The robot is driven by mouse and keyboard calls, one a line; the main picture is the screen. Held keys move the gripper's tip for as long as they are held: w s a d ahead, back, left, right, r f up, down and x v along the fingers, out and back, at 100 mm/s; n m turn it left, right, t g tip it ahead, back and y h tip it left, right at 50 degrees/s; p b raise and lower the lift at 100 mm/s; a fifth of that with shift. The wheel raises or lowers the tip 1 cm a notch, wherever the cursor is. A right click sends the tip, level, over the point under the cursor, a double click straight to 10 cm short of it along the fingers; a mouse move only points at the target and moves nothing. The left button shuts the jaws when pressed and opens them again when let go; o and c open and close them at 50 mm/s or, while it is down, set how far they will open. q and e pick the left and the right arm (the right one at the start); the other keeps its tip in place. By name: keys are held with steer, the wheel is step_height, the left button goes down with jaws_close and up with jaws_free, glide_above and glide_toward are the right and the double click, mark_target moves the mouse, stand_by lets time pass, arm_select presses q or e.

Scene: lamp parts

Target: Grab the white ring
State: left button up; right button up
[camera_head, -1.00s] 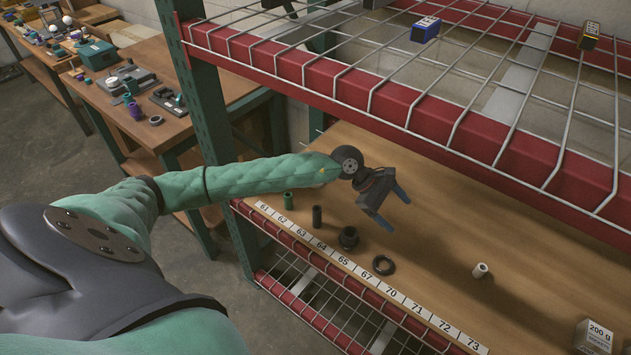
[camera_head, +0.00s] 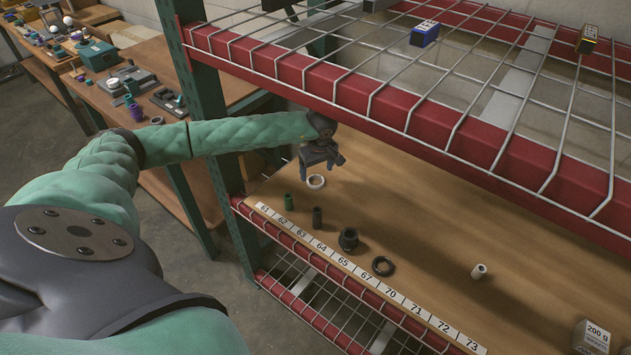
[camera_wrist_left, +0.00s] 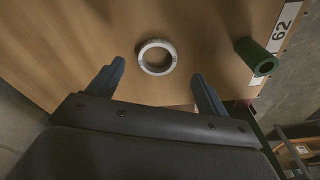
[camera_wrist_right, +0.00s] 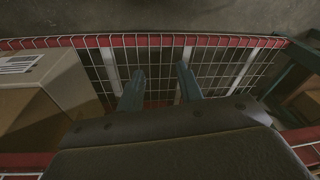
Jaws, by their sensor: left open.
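The white ring (camera_head: 316,182) lies flat on the wooden shelf near its left end, behind the green tube. In the left wrist view the ring (camera_wrist_left: 157,42) shows whole, ahead of the fingertips and roughly between their lines. My left gripper (camera_head: 318,166) is open and empty, above and just behind the ring, not around it. Its two fingers also show in the left wrist view (camera_wrist_left: 158,78), well apart. My right gripper (camera_wrist_right: 160,72) is out of the head view; in the right wrist view its fingers are apart with nothing between them, above a wire rack.
Along the numbered strip (camera_head: 370,277) stand a green tube (camera_head: 289,201), a dark tube (camera_head: 317,217), a black fitting (camera_head: 348,239) and a black ring (camera_head: 383,266). A small white tube (camera_head: 479,271) stands farther right. The red-beamed wire shelf (camera_head: 400,105) hangs above.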

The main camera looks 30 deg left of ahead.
mark_target(315, 183)
arm_select(q)
steer(key=f, duration=0.1)
steer(key=f+p, duration=0.2)
steer(key=f, duration=0.1)
steer(key=shift+w+a, duration=0.3)
steer(key=shift+a, duration=0.05)
steer(key=shift+f, duration=0.45)
arm_select(e)
step_height(315, 183, down, 10)
steer(key=shift+d+f, duration=0.2)
arm_select(q)
steer(key=shift+c, duration=0.5)
steer(key=c, duration=1)
